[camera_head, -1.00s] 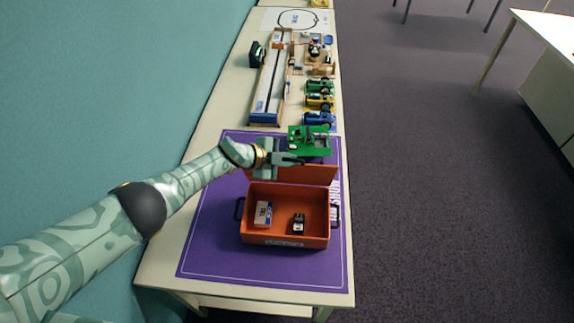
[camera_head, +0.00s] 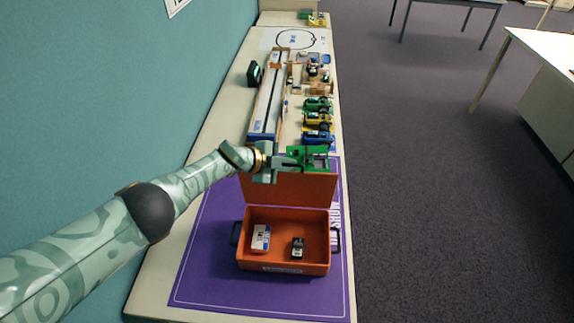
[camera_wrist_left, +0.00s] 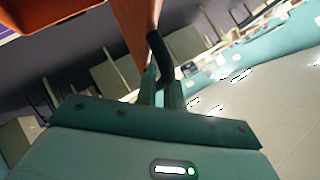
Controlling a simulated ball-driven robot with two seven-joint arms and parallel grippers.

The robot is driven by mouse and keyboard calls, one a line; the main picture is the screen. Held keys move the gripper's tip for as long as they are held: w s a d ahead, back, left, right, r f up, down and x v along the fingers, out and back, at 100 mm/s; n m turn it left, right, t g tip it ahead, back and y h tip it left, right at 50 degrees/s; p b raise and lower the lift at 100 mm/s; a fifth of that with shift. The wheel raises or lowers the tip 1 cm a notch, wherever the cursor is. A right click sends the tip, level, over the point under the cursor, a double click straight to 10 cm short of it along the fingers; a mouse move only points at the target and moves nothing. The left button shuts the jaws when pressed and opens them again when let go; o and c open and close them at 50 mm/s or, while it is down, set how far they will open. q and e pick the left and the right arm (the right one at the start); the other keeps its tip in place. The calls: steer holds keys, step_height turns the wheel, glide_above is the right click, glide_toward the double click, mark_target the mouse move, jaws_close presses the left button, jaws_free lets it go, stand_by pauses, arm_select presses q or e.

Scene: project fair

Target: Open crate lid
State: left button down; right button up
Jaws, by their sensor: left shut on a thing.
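The orange crate (camera_head: 284,269) stands on a purple mat, with its lid (camera_head: 290,189) raised at the back edge and its inner face showing. A white-and-blue box (camera_head: 261,238) and a small black-and-white item (camera_head: 297,247) lie inside. The fingertips are partly hidden by the handle. My right gripper is not in view.
A green board (camera_head: 311,158) stands close behind the lid. Beyond it are several toy cars (camera_head: 318,119), a long wooden track (camera_head: 269,100) and a black device (camera_head: 254,73). The purple mat (camera_head: 210,260) is bare left of the crate. A teal wall runs along the left.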

arm_select(q)
steer(key=c, duration=1.6)
jaws_free()
steer(key=shift+o, duration=0.4)
steer(key=shift+s, duration=0.2)
steer(key=shift+f, duration=0.1)
steer(key=p+v, duration=1.1)
steer(key=v, duration=0.5)
steer(key=shift+a+r+p, duration=0.15)
steer(key=shift+r+p, duration=0.15)
steer(key=shift+r, duration=0.05)
